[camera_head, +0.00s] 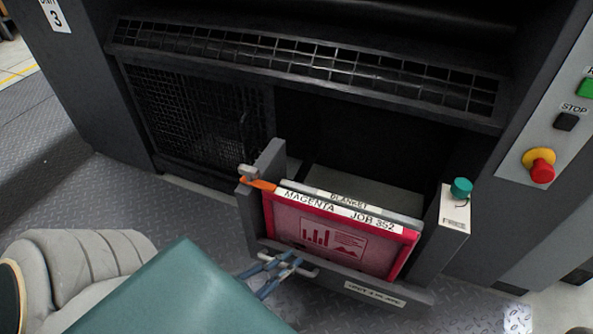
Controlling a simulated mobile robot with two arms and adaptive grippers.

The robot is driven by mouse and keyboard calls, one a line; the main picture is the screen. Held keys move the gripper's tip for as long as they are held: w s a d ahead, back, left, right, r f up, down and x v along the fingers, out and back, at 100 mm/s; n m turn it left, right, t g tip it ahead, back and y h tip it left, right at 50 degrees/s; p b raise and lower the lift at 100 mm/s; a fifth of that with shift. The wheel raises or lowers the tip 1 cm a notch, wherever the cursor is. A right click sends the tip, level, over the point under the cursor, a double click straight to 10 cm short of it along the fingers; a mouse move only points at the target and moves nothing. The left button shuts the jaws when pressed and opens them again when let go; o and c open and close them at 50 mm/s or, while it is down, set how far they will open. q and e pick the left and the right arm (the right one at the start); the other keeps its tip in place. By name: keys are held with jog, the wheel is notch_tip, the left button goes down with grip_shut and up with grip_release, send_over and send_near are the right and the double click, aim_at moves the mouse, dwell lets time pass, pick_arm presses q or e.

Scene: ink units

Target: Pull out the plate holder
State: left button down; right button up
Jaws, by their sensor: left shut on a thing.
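The plate holder (255,222) is a dark grey frame, standing out from the machine's low opening. It carries a red-framed plate (338,239) labelled MAGENTA JOB 352, with a grey part labelled BLANKET (350,203) just behind it. My left gripper (279,270) has bluish fingers and is shut on the light bar handle (304,271) low on the holder's front. My teal and grey arm parts fill the lower left and hide some floor. My right gripper is not in view.
The dark machine has a slotted grille (300,64) above the opening. A teal knob (461,187) tops the post at the holder's right. A panel with a STOP button (566,121) and a red-and-yellow knob (540,166) is at right. Patterned floor (150,205) lies clear at left.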

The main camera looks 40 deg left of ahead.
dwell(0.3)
pick_arm(q)
jog(key=c, duration=1.6)
grip_release()
notch_tip(320, 180, up, 5)
jog(key=shift+a+r, duration=0.1)
jog(key=o, duration=1.1)
jog(key=r, duration=0.4)
jog(key=shift+w+a, duration=0.1)
jog(key=shift+w, duration=0.15)
jog(key=shift+c, duration=0.2)
jog(key=shift+r, duration=0.65)
jog(key=shift+s+r, duration=0.2)
jog(key=c, duration=0.7)
jog(key=shift+f, duration=0.1)
jog(key=c, duration=0.4)
jog(key=shift+s+f, duration=0.1)
jog(key=shift+f, duration=0.15)
